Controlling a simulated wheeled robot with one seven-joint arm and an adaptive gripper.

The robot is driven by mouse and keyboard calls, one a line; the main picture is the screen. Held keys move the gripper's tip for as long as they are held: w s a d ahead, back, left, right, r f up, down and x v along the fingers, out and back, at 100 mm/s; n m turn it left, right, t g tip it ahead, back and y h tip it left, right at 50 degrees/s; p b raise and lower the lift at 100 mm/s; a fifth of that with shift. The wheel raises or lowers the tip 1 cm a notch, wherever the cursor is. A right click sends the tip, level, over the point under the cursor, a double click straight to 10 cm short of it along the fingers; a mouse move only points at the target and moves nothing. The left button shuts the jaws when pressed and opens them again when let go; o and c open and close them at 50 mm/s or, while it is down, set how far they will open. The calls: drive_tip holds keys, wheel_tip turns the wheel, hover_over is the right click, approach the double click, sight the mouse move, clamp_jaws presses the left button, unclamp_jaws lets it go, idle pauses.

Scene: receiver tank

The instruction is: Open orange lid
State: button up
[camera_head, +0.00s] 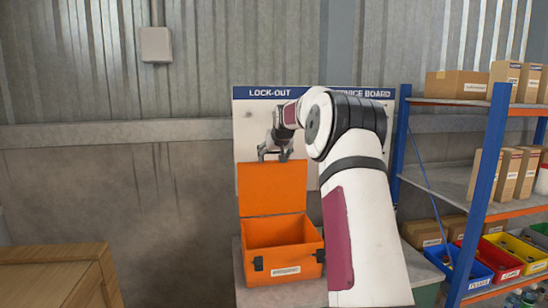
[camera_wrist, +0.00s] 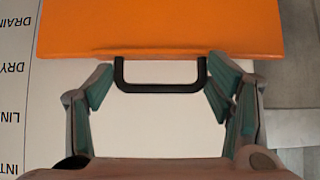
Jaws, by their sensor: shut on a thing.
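The orange lid (camera_head: 271,188) stands raised, roughly upright, at the back of an open orange box (camera_head: 283,271). The box's inside shows in the head view, with dark latches and a white label on its front. In the wrist view the lid (camera_wrist: 160,27) fills the top, and a black handle (camera_wrist: 160,88) sticks out from its edge. My gripper (camera_head: 276,155) is at the lid's top edge. In the wrist view my gripper's fingers (camera_wrist: 160,78) are on either side of the handle, shut on it. The handle is too small to make out in the head view.
The box rests on a grey surface (camera_head: 250,297) before a white lock-out board (camera_head: 245,130). A blue-framed shelf (camera_head: 480,190) with cartons and coloured bins stands at right. A wooden crate (camera_head: 55,275) is at lower left.

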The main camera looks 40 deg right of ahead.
drive_tip(key=shift+d+r, duration=0.2)
drive_tip(key=shift+r, duration=0.05)
drive_tip(key=o, duration=1.4)
drive_tip(key=shift+f, duration=0.1)
drive_tip(key=shift+a, duration=0.1)
drive_tip(key=shift+s, duration=0.1)
drive_tip(key=v, duration=1.2)
